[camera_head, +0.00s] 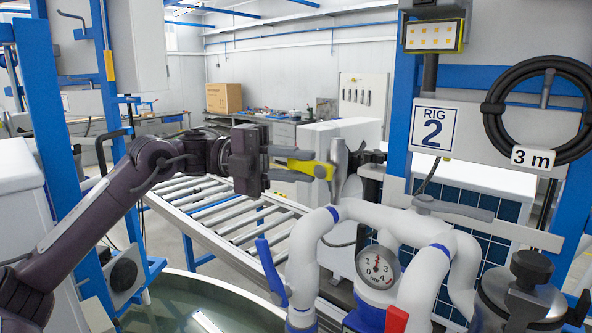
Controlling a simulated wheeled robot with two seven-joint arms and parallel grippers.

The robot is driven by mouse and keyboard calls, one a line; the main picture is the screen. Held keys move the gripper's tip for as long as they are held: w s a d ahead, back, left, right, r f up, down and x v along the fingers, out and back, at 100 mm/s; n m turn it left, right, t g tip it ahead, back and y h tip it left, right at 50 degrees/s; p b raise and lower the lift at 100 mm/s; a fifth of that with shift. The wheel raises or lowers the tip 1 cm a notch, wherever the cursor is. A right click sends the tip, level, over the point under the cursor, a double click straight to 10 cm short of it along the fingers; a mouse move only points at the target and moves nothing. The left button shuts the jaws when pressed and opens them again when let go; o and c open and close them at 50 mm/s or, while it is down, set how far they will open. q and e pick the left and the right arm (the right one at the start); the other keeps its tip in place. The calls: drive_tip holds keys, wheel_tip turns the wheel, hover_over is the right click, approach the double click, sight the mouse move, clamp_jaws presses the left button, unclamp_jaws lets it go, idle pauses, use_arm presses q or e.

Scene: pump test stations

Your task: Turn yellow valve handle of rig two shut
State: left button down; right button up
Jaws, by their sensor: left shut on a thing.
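The yellow valve handle (322,170) sticks out to the left, roughly level, from a grey metal valve part (339,163) above the white pipes of rig two. My left gripper (300,164) reaches in from the left. The rig two sign (433,128) hangs on the blue frame at the right. My right gripper is not in view.
White pipes (352,212) with a pressure gauge (378,267), a blue lever (270,270) and a red lever (397,320) stand below the handle. A water tank (205,296) is at the bottom. A roller conveyor (215,213) runs behind. A black hose coil (540,108) hangs right.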

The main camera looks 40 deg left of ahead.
use_arm(q)
drive_tip(key=shift+f, duration=0.1)
idle(0.4)
drive_tip(key=c, duration=1.2)
unclamp_jaws()
drive_tip(key=shift+w, duration=0.15)
drive_tip(key=shift+c, duration=0.2)
drive_tip(key=shift+a+f+b, duration=0.15)
drive_tip(key=shift+a+b, duration=0.25)
drive_tip(key=shift+b, duration=0.1)
drive_tip(key=b+v, duration=0.4)
drive_tip(key=v, duration=0.3)
drive_tip(key=shift+d, duration=0.1)
